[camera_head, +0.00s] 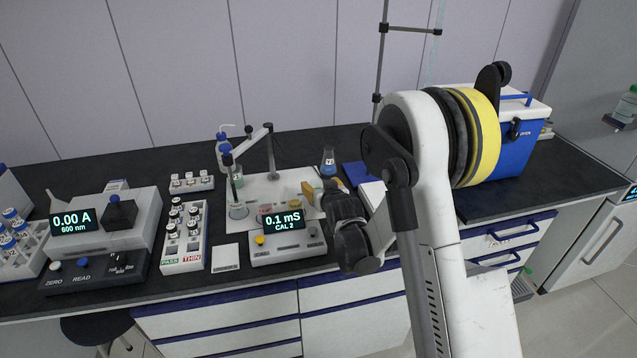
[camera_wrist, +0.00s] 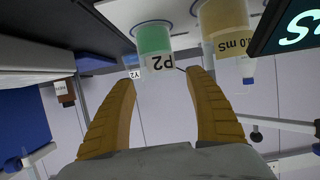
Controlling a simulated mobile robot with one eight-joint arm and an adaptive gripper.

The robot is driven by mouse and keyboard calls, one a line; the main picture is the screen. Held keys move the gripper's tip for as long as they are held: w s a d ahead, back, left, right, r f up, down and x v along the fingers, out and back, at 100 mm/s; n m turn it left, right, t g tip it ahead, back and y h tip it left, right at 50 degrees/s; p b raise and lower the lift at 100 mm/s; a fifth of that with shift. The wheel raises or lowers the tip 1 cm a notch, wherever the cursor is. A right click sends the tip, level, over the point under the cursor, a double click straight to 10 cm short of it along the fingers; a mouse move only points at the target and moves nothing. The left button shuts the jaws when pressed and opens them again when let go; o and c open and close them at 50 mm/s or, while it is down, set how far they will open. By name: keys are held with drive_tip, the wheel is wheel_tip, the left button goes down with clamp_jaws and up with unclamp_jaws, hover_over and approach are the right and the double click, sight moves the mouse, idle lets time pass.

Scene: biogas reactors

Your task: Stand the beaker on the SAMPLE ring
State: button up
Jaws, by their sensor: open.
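In the wrist view, which looks upside down, a beaker of green liquid labelled P2 (camera_wrist: 154,40) stands on a blue-edged ring. It lies just beyond my open gripper (camera_wrist: 163,80), roughly in line with the gap between the orange fingers. Nothing is held between them. A beaker of amber liquid labelled with an mS value (camera_wrist: 225,28) stands close beside it. In the head view my gripper (camera_head: 312,190) is at the right part of a white plate (camera_head: 274,184). No SAMPLE marking is readable.
A meter reading 0.1 mS (camera_head: 283,222) stands in front of the plate. An electrode stand (camera_head: 272,150) rises behind it. A flask of blue liquid (camera_head: 328,162) stands behind my gripper. Vial racks (camera_head: 183,235) are at left; a blue cooler (camera_head: 507,145) is at right.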

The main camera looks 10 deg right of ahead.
drive_tip(key=s+r+g+p, duration=0.1)
drive_tip(key=s+r+g, duration=0.1)
drive_tip(key=s+r, duration=0.65)
drive_tip(key=s+r+g+p, duration=0.1)
drive_tip(key=s+r, duration=0.4)
drive_tip(key=s, duration=0.6)
drive_tip(key=s+r+g, duration=0.1)
drive_tip(key=s+g, duration=0.2)
drive_tip(key=s, duration=1.7)
drive_tip(key=shift+s+r+g, duration=0.15)
drive_tip(key=shift+r+g, duration=0.05)
drive_tip(key=shift+g, duration=0.1)
